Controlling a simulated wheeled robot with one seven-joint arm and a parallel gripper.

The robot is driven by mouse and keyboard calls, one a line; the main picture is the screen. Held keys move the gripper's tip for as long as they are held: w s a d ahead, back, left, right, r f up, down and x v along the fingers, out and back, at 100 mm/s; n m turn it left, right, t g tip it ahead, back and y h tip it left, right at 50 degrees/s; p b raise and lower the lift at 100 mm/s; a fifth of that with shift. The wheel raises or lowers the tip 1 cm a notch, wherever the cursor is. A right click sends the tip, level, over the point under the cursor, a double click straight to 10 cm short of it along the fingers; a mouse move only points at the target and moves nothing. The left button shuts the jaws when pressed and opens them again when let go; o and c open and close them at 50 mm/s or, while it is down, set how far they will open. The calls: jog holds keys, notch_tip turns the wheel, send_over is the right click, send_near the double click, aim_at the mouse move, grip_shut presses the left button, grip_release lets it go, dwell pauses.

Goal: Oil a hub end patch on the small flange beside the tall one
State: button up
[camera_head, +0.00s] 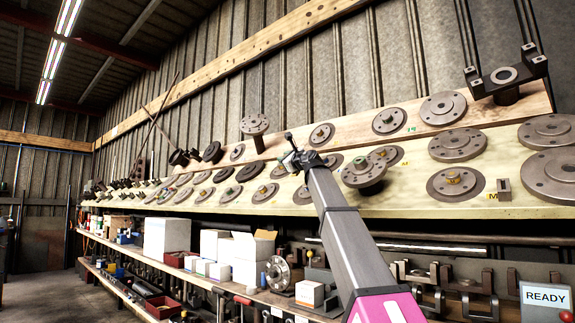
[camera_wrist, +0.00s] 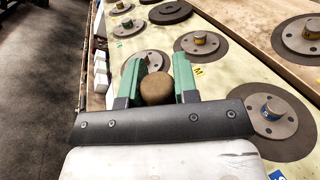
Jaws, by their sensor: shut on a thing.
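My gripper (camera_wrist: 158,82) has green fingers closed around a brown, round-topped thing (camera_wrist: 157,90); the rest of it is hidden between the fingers. In the head view my gripper (camera_head: 293,152) is above the sloping board, near its middle. One tall flange (camera_head: 254,124) stands on a stem left of my gripper; another raised flange (camera_head: 364,174) is to the right. Small flanges with hubs lie on dark discs, including one on the upper board (camera_head: 321,134). In the wrist view a small flange (camera_wrist: 150,56) is partly hidden behind the fingers. I cannot tell which is the task's flange, nor see oil.
Larger flanges (camera_head: 457,145) fill the board at right, near a black bracket (camera_head: 506,76). A yellow M label (camera_wrist: 198,71) lies beside a flange (camera_wrist: 202,44) in the wrist view. White boxes (camera_head: 167,236) stand on the shelf below. Open floor (camera_wrist: 40,80) lies left.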

jog(key=shift+s+a+r, duration=0.1)
jog(key=shift+s+r, duration=0.1)
jog(key=shift+r, duration=0.05)
jog(key=shift+s+a+r, duration=0.35)
jog(key=shift+s+r, duration=0.05)
jog(key=shift+r, duration=0.15)
jog(key=shift+s+a+r, duration=0.3)
jog(key=shift+s+r, duration=0.1)
jog(key=shift+r, duration=0.1)
jog(key=shift+w+f, duration=0.1)
dwell(0.3)
jog(key=w+d+f, duration=0.3)
jog(key=f, duration=0.1)
jog(key=shift+w+f, duration=0.35)
jog(key=shift+f, duration=0.05)
jog(key=shift+w+d+f, duration=0.4)
jog(key=shift+w+f, duration=0.15)
jog(key=shift+f, duration=0.15)
dwell(1.3)
jog(key=shift+s+d, duration=0.1)
